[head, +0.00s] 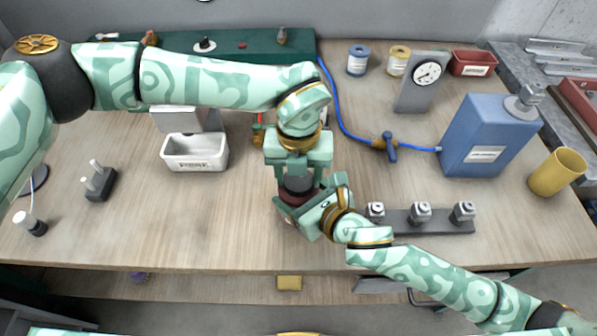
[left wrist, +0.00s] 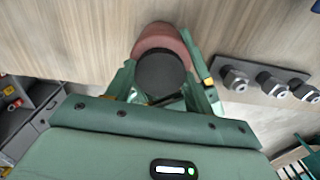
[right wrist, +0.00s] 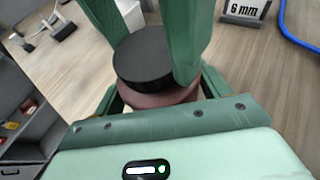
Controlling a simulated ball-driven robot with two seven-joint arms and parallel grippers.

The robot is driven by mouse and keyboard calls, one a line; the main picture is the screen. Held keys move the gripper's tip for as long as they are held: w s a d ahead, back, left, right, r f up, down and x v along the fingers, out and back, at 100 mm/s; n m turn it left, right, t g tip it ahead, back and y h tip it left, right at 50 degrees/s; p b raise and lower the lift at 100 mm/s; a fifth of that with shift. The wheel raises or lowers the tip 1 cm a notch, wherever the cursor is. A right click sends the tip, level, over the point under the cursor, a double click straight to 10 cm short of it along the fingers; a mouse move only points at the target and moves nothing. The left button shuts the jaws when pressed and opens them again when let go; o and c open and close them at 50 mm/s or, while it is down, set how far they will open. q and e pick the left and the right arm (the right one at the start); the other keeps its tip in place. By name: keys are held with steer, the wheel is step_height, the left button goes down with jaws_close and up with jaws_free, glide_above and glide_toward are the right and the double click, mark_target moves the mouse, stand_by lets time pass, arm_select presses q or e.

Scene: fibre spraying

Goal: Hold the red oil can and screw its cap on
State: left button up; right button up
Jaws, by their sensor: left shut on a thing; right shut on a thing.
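The red oil can (head: 300,198) stands at the middle front of the table, mostly hidden by my grippers. Its red top shows in the left wrist view (left wrist: 158,36) and right wrist view (right wrist: 155,97). The black round cap (right wrist: 143,57) sits directly over the can's top, with no gap that I can see; it also shows in the left wrist view (left wrist: 160,74). My left gripper (head: 298,181) comes from above and is shut on the cap. My right gripper (head: 306,208) comes from the right, lower down, and is shut on the can. The thread is hidden.
A grey rack with several nuts (head: 420,214) lies just right of my right gripper. A white bin (head: 194,165) stands left of it. A blue canister (head: 488,140) with a blue hose and a yellow cup (head: 556,172) are at the right. The table's front edge is close.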

arm_select(q)
steer(key=o, duration=1.1)
steer(key=shift+c, duration=0.2)
steer(key=shift+r, duration=0.1)
